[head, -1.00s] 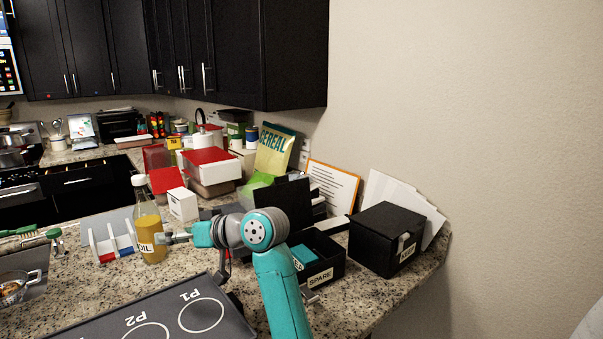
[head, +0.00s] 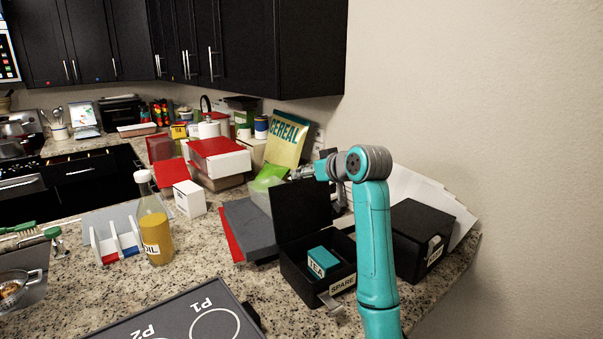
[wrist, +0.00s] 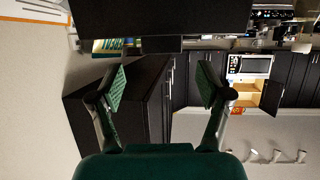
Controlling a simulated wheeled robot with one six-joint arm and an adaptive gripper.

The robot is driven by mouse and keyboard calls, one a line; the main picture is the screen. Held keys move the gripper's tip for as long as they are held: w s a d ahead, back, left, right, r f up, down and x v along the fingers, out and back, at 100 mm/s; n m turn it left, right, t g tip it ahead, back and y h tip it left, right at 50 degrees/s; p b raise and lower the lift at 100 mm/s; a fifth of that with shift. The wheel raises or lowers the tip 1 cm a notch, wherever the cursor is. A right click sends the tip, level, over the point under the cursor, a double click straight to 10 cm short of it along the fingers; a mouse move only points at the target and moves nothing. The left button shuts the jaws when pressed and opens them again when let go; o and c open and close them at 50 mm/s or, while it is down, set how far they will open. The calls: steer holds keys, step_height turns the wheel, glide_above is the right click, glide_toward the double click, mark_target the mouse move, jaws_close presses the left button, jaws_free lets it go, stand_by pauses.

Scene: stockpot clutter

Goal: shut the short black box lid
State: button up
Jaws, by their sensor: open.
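The short black box (head: 302,277), labelled SPARE, stands on the counter in the head view with a teal TEA packet (head: 322,261) inside. Its black lid (head: 300,207) stands raised, roughly upright, at the back of the box. My gripper (head: 297,173) is small and partly blended with the clutter, at about the lid's top edge in the picture. Whether it touches the lid cannot be told. In the wrist view my gripper (wrist: 163,84) is open, with nothing between its green-padded fingers. A dark panel (wrist: 160,17) fills the top there, possibly the lid.
A closed taller black box (head: 415,243) stands right of my arm, with white sheets behind. A grey and red folder (head: 248,228) lies left. An oil bottle (head: 153,225) stands farther left.

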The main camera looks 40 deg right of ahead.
steer(key=x, duration=0.5)
steer(key=shift+w+a+f, duration=0.1)
steer(key=shift+w+f, duration=0.05)
steer(key=shift+w, duration=0.2)
steer(key=shift+s, duration=0.1)
jaws_close()
